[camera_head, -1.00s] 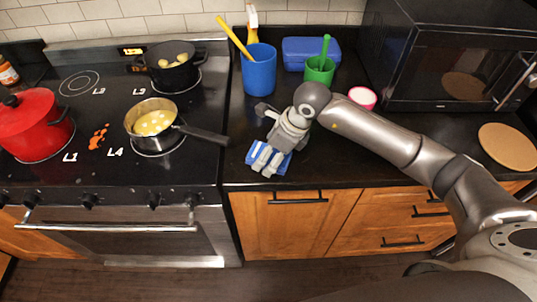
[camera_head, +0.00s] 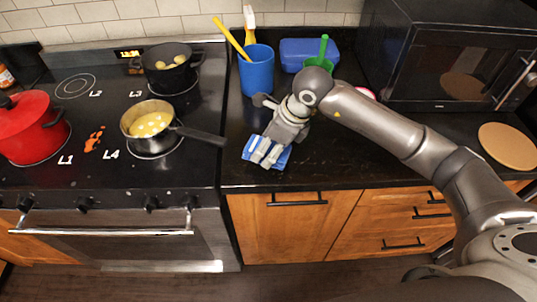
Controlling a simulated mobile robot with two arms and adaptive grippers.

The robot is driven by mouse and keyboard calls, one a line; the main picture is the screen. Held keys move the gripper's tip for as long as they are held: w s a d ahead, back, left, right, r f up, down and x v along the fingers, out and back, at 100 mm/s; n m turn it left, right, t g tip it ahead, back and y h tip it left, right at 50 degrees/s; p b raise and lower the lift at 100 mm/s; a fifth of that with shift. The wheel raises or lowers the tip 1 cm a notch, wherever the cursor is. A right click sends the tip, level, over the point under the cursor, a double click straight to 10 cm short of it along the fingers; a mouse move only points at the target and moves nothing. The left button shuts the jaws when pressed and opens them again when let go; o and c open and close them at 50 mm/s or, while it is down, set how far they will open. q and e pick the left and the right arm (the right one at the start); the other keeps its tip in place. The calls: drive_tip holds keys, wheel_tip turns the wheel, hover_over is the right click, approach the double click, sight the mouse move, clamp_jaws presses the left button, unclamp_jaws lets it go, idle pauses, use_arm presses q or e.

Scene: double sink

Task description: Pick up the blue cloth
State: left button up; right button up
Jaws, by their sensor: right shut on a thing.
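The blue cloth (camera_head: 283,157), with white stripes, is in the head view near the front of the black counter, right of the stove. My right gripper (camera_head: 265,152) reaches down from above and is shut on it. The fingers cover the middle of the cloth, and blue edges show on both sides. I cannot tell whether the cloth is clear of the counter. My left gripper is not in view.
The stove holds a saucepan (camera_head: 150,125), a black pot (camera_head: 169,68) and a red pot (camera_head: 28,128). A microwave (camera_head: 440,75) is at right.

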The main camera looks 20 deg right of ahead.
drive_tip(key=s+r+b, duration=0.3)
drive_tip(key=s+r, duration=0.7)
drive_tip(key=s, duration=0.4)
drive_tip(key=d+f+n+g+h, duration=0.1)
drive_tip(key=f+n+g, duration=0.2)
drive_tip(key=n, duration=1)
drive_tip(key=d+f+n+g+h, duration=0.2)
drive_tip(key=f+n+g, duration=0.2)
drive_tip(key=n, duration=0.8)
drive_tip(key=shift+w+d+f+n, duration=0.3)
drive_tip(key=shift+f+n, duration=0.1)
drive_tip(key=shift+f, duration=0.95)
